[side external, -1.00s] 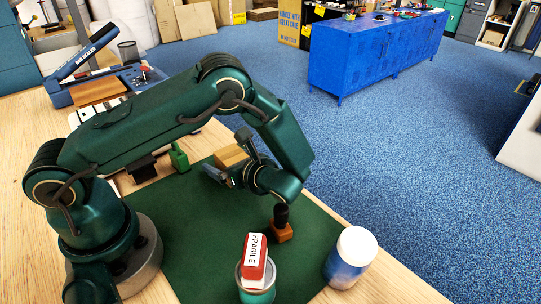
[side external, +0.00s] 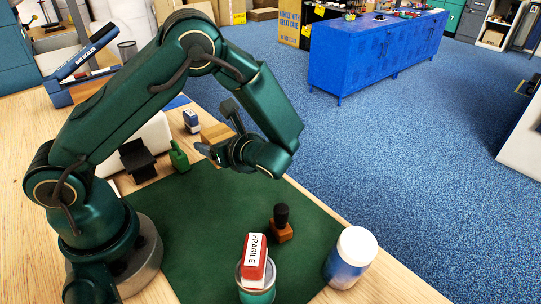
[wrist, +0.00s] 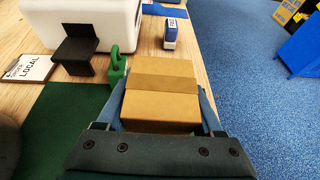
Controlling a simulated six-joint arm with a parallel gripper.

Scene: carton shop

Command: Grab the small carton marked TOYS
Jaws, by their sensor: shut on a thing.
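A small brown carton with a tape band (wrist: 163,82) fills the middle of the wrist view. My gripper (wrist: 163,100) is shut on it, one blue finger along each side. No TOYS marking can be read on the faces I see. In the side view the carton (side external: 215,132) is held at my gripper (side external: 207,148), partly hidden by it, and appears raised above the table.
A green padlock-shaped thing (side external: 179,156), a white machine with a black shelf (side external: 155,140) and a blue-and-white stamp (side external: 191,121) stand nearby. A wooden stamp (side external: 282,232), a FRAGILE block on a tin (side external: 257,262) and a jar (side external: 350,258) stand near the front.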

